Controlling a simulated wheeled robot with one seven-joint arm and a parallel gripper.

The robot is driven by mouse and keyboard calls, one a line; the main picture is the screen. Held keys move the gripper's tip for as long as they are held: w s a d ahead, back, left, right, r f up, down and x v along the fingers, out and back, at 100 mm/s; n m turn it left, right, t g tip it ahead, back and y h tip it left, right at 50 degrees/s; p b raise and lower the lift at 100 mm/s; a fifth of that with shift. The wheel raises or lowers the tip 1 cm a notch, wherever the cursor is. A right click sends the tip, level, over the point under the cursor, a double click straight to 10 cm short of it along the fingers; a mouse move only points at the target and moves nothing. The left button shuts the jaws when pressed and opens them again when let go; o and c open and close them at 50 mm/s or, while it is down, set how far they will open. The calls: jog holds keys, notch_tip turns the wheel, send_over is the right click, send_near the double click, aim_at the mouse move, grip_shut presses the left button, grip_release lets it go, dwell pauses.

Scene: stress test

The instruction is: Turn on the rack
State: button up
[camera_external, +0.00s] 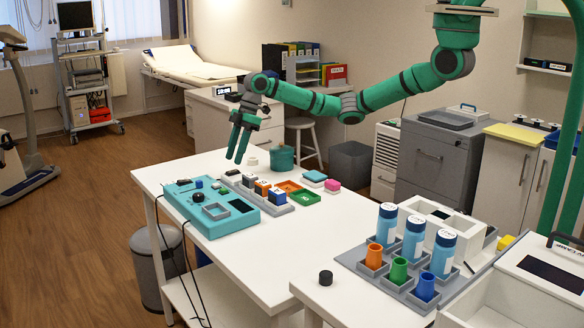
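A grey rack-like holder (280,211) lies on the white table and carries a row of small blocks in black, orange and blue. A teal device (216,226) with a black knob (198,197), buttons and a dark panel sits against its left side. I cannot tell a power switch on the rack or whether anything is lit. My gripper (234,161) hangs above the back of the table, fingers pointing down, apart and empty. It is above and behind the device and the rack, touching neither.

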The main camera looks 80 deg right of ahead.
aim_at(230, 172)
jog(key=shift+x, duration=2)
